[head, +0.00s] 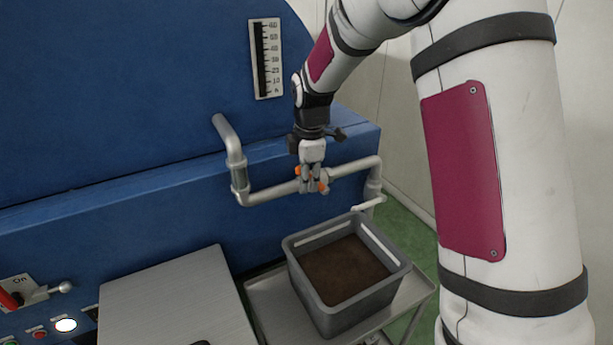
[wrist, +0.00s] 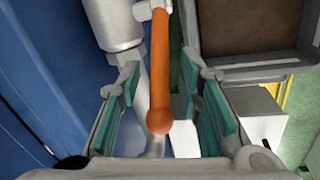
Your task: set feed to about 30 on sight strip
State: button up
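The sight strip (head: 267,58) is a white upright scale with a dark slot on the blue machine, marked in tens up to about 60. The slot looks dark along its length; I cannot read a clear level. An orange valve lever (wrist: 161,75) with a rounded end sits on the grey pipe (head: 270,193); parts of it show in the head view (head: 323,187). My gripper (head: 313,185) points down over it. In the wrist view my gripper (wrist: 168,108) is open, with teal pads either side of the lever and gaps on both sides.
A grey crate (head: 303,289) of brown paste stands on a metal shelf below the pipe outlet (head: 369,203). A metal cover (head: 165,297) lies to its left.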

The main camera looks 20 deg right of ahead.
jog(key=shift+c, duration=0.4)
grip_shut()
jog(key=shift+a, duration=0.1)
jog(key=shift+s+a+f+h, duration=0.1)
jog(key=shift+a+f+h, duration=0.35)
jog(key=shift+h, duration=0.25)
jog(key=shift+s+a+f+t+h+b, duration=0.1)
jog(key=shift+a+f+t+h+b, duration=0.2)
jog(key=shift+h, duration=0.4)
jog(key=shift+a+f+t+h+b, duration=0.15)
jog(key=shift+f+h, duration=0.25)
jog(key=shift+h, duration=0.3)
jog(key=shift+o, duration=0.4)
grip_release()
